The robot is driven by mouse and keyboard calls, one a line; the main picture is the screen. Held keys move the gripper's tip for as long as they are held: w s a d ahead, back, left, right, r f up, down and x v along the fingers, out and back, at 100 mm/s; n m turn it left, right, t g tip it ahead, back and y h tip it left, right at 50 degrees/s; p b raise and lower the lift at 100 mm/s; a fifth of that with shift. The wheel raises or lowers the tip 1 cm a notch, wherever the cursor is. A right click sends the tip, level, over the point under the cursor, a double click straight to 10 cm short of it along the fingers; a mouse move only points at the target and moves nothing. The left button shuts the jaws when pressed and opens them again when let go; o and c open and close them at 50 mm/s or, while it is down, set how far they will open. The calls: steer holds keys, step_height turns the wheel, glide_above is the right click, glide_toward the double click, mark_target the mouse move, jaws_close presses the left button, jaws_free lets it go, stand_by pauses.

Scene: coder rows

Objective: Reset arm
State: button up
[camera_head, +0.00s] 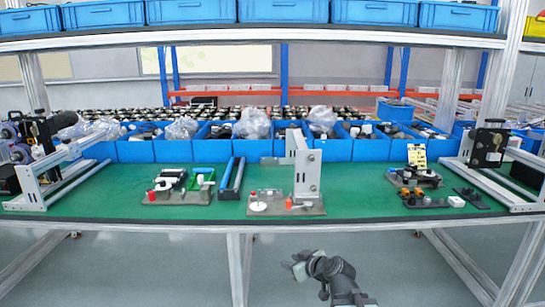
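My gripper (291,266) is at the end of my grey arm, low in the view, in front of the workbench's front edge and below the bench top in the picture. It is small and turned to the left, and I cannot tell whether its fingers are open or shut. I see nothing in or touching it. Grey floor shows behind and around it.
The green workbench top (225,208) carries several small fixtures, including a grey base plate (234,210) with an upright light block (306,172). Blue bins (185,150) line the back. A bench leg (238,270) stands left of my gripper. Floor space in front is clear.

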steer(key=s+d+f+m+g+h, duration=0.35)
steer(key=s+d+f+g, duration=0.2)
steer(key=s, duration=0.35)
steer(key=s+d+f+m+g+h, duration=0.35)
steer(key=s+d+f+g, duration=0.2)
steer(key=s, duration=0.35)
step_height(320, 180, up, 17)
steer(key=p, duration=1.8)
steer(key=shift+w+a+r+m+t+y, duration=0.2)
steer(key=shift+a+m+t+y, duration=0.1)
steer(key=shift+t, duration=0.1)
steer(key=shift+w, duration=0.1)
